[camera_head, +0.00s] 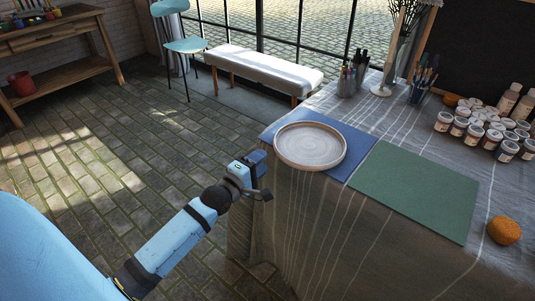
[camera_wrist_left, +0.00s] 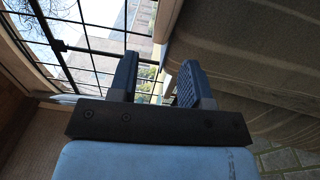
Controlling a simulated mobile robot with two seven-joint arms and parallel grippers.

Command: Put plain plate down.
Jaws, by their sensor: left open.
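The plain plate (camera_head: 310,145) is round and off-white with a low rim. It lies flat on the blue mat (camera_head: 357,147) near the table's left edge and overlaps the mat's front edge. My left gripper (camera_head: 262,178) is beside the table, left of and below the plate, and apart from it. In the left wrist view my left gripper (camera_wrist_left: 158,80) shows two dark fingers spread with nothing between them. The plate is not in the left wrist view. My right gripper is in neither view.
A green mat (camera_head: 415,190) lies right of the blue mat, with an orange fruit-like ball (camera_head: 504,230) near it. Paint jars (camera_head: 487,128), pen holders (camera_head: 347,79) and a vase stand at the back of the cloth-covered table (camera_head: 330,230). A bench (camera_head: 262,68) stands behind.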

